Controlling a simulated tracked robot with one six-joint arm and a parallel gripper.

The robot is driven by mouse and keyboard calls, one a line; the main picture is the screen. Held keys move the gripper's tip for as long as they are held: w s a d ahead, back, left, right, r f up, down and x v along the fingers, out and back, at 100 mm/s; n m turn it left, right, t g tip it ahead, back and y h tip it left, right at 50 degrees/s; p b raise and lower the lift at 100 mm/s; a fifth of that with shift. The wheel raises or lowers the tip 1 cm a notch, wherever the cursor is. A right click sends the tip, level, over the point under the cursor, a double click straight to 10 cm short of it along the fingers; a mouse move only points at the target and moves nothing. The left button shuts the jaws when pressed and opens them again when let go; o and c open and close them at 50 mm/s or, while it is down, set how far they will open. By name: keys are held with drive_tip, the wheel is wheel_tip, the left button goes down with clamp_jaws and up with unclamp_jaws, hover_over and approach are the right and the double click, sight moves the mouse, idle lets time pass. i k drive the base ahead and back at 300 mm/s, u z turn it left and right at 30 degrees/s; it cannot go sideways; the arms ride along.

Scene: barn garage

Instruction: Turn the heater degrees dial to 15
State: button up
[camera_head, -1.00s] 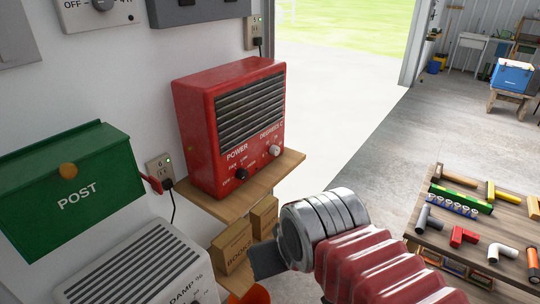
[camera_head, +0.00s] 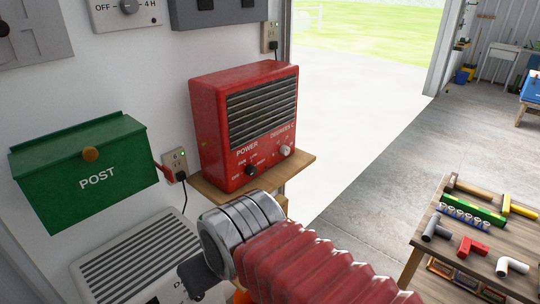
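The red heater (camera_head: 215,130) stands on a small wooden shelf (camera_head: 305,164) against the wall. Its front has a dark grille, a black power knob (camera_head: 250,170) and a pale degrees dial (camera_head: 285,150) at the right under the "DEGREES C" label. The dial's exact setting is too small to read. My arm, with a red ribbed sleeve and metal rings, reaches up from the bottom in front of the shelf. My gripper (camera_head: 196,280) shows only as a dark part left of the rings, below the heater and apart from the dial. Its fingertips cannot be made out.
A green post box (camera_head: 80,180) hangs at the left, above a white louvred dehumidifier (camera_head: 130,255). A wall socket (camera_head: 176,162) with a plug sits beside the heater. A wooden table (camera_head: 415,240) with pipe pieces is at the right. The floor between is clear.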

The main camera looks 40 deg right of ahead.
sight(285, 150)
drive_tip(key=u, duration=1.85)
drive_tip(key=k, duration=1.1)
drive_tip(key=z, duration=1.6)
